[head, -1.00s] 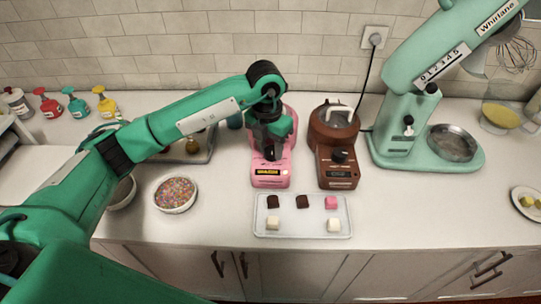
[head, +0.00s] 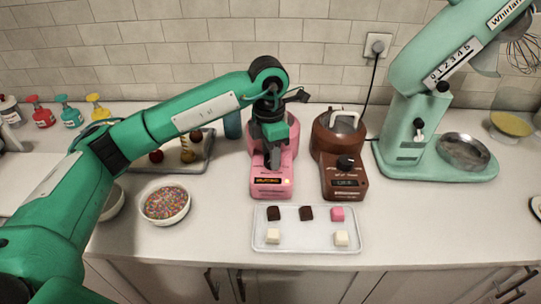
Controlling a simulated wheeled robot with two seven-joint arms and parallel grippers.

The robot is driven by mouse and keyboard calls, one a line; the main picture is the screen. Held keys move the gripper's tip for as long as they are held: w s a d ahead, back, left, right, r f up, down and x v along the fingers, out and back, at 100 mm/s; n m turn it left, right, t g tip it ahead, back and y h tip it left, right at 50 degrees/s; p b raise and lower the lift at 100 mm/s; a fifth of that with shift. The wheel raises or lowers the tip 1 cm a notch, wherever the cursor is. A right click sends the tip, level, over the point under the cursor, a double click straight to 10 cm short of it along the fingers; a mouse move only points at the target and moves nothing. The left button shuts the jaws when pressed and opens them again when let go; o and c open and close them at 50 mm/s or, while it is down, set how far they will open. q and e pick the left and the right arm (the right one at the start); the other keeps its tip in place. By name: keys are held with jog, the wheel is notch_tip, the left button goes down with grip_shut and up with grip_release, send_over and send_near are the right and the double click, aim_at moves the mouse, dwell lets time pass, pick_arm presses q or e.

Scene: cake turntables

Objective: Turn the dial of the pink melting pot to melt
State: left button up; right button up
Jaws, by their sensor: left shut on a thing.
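The pink melting pot (head: 286,172) stands on the counter at the middle of the head view. Its front has a small lit display (head: 268,181) with orange text too small to read, and a light beside it. My left gripper (head: 272,160) points down over the pot's sloped front, shut on the dial, which the fingers hide. The dial's setting cannot be read. The arm and gripper also cover much of the pot's top. My right gripper is not in view.
A brown melting pot (head: 325,150) stands close on the right, with a black dial. A tray (head: 305,248) of chocolate pieces lies in front. A bowl of sprinkles (head: 165,203) is at left, a mint mixer (head: 402,140) at right.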

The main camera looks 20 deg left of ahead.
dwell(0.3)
pick_arm(q)
jog(key=o, duration=1)
